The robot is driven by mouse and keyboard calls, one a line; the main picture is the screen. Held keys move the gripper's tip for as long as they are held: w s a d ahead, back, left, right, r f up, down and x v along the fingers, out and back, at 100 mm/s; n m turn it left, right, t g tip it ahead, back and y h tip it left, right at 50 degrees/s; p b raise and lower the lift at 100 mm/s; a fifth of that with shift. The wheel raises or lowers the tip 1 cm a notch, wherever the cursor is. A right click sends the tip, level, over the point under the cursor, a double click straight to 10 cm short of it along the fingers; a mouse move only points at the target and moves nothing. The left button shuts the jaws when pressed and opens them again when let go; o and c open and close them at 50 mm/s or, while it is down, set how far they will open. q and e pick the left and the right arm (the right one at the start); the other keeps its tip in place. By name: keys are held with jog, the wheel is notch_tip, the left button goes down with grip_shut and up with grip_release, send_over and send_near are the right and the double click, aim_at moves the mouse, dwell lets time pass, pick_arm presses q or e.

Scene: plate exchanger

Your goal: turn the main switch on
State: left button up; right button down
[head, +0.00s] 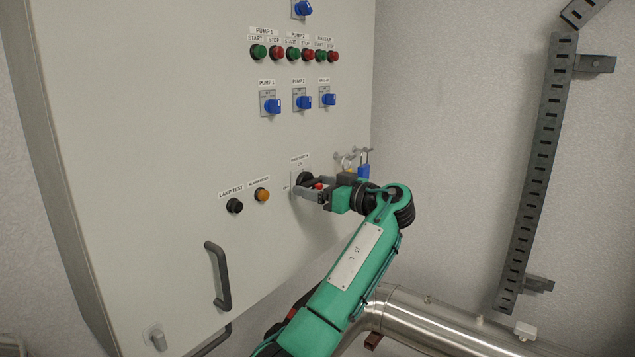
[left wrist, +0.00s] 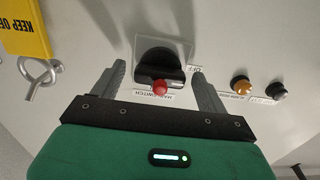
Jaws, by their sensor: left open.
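The main switch is a black rotary knob (left wrist: 160,58) on a pale square plate, with a red part at its lower end in the left wrist view. In the head view the black main switch (head: 304,179) is low on the cabinet door, partly hidden by my gripper. My left gripper (head: 312,192) is at the door in front of it. In the left wrist view my left gripper (left wrist: 158,68) is open, one finger on each side of the knob. I cannot tell whether the fingers touch it. My right gripper is not in view.
Lamp test and alarm buttons (head: 248,200) sit left of the switch. A door handle (head: 218,276) is below. Padlocks (head: 363,166) hang just right of the gripper. Pump selectors and buttons (head: 302,102) are above. A steel pipe (head: 430,322) runs at lower right.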

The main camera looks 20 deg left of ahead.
pick_arm(q)
jog(key=c, duration=1)
